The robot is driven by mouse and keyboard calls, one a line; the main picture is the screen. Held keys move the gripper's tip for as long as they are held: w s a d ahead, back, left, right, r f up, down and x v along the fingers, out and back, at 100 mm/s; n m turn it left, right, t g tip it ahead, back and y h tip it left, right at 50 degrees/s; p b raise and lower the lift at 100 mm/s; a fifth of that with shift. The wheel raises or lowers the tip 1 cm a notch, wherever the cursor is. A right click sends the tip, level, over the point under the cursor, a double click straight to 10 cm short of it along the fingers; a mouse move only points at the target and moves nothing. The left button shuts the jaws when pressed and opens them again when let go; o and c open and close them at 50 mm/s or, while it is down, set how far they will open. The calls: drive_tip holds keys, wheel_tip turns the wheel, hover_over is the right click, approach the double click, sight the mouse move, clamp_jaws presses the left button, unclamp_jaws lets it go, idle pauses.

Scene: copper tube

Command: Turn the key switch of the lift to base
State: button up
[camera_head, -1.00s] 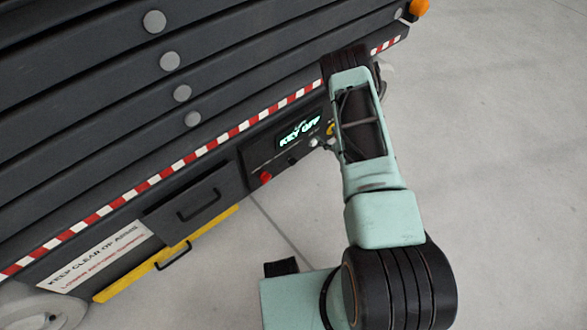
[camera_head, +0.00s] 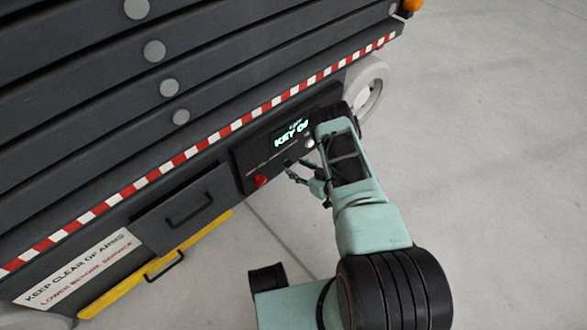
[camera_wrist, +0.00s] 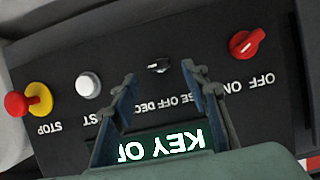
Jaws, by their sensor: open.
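The key switch (camera_wrist: 158,67) is a small dark knob on the lift's black control panel, seen upside down in the wrist view, beside lettering that partly reads "SE OFF DEC". My gripper (camera_wrist: 157,78) is open and empty, with one blue-grey finger at either side of the switch in the picture. I cannot tell whether the fingertips touch the panel. In the head view my gripper (camera_head: 296,171) is just in front of the panel's lower edge. The lit display (camera_wrist: 165,142) shows part of "KEY O…", the rest cut off by a finger.
A red rotary switch (camera_wrist: 247,43) marked ON and OFF is at the right in the wrist view. A white button (camera_wrist: 88,85) and a red-and-yellow stop button (camera_wrist: 30,101) are at the left. Striped edging (camera_head: 205,147) runs above the panel. Open floor (camera_head: 490,200) lies right.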

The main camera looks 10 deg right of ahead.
sight(289, 164)
drive_tip(key=shift+b+x, duration=0.3)
drive_tip(key=shift+x, duration=1)
clamp_jaws()
